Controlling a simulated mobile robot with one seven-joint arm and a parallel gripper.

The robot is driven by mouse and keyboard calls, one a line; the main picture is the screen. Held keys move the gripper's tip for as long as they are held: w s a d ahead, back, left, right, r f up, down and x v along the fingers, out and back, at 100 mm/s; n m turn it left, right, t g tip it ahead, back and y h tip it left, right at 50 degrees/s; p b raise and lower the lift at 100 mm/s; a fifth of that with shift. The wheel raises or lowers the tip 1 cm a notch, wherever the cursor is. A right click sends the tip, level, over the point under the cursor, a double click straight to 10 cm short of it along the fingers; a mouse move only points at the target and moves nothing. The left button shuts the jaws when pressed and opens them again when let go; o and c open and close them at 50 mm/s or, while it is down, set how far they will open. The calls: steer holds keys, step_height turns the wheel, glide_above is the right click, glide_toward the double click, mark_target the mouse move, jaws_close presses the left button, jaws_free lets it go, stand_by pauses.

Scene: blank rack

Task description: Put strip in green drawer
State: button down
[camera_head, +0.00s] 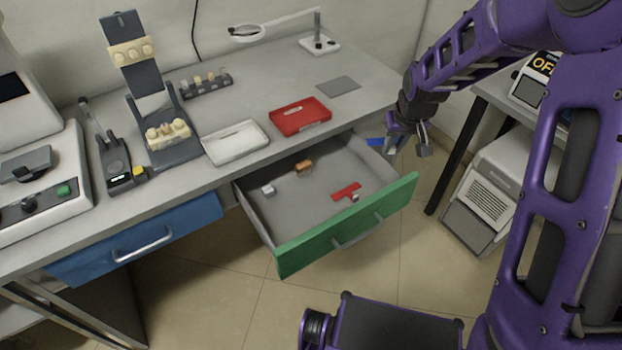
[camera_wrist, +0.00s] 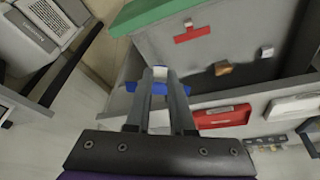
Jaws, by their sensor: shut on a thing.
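The green drawer (camera_head: 310,247) stands pulled out under the table, its inside open to view; its green front also shows at the top of the wrist view (camera_wrist: 155,12). My gripper (camera_head: 410,150) is beyond the drawer's right back corner, near the table edge. It is shut on a blue strip (camera_head: 376,142), which sticks out to the left of the fingers. In the wrist view the blue strip (camera_wrist: 172,93) lies crosswise at my fingers, partly hidden by them. The strip is outside the drawer, beside its side wall.
The drawer holds a red piece (camera_head: 345,191), an orange-brown block (camera_head: 304,167) and a small white block (camera_head: 268,189). A white tray (camera_head: 236,155) and a red tray (camera_head: 300,125) stand on the table above. A blue drawer (camera_head: 140,240) at left is shut.

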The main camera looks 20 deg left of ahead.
steer(key=a+f+n+g+y+b, duration=0.1)
steer(key=a+f+n, duration=0.15)
steer(key=a, duration=0.75)
steer(key=a+f+n+g, duration=0.1)
steer(key=a+n, duration=0.2)
steer(key=a, duration=0.6)
steer(key=b, duration=0.2)
glide_above(312, 189)
steer(key=f, duration=0.8)
steer(key=d+f, duration=0.1)
steer(key=f, duration=0.3)
steer(key=shift+s+f, duration=0.2)
steer(key=shift+s, duration=0.1)
steer(key=shift+f, duration=2.3)
steer(key=shift+f, duration=0.1)
steer(key=shift+f, duration=0.15)
steer(key=c, duration=0.8)
jaws_free()
steer(key=shift+r, duration=0.2)
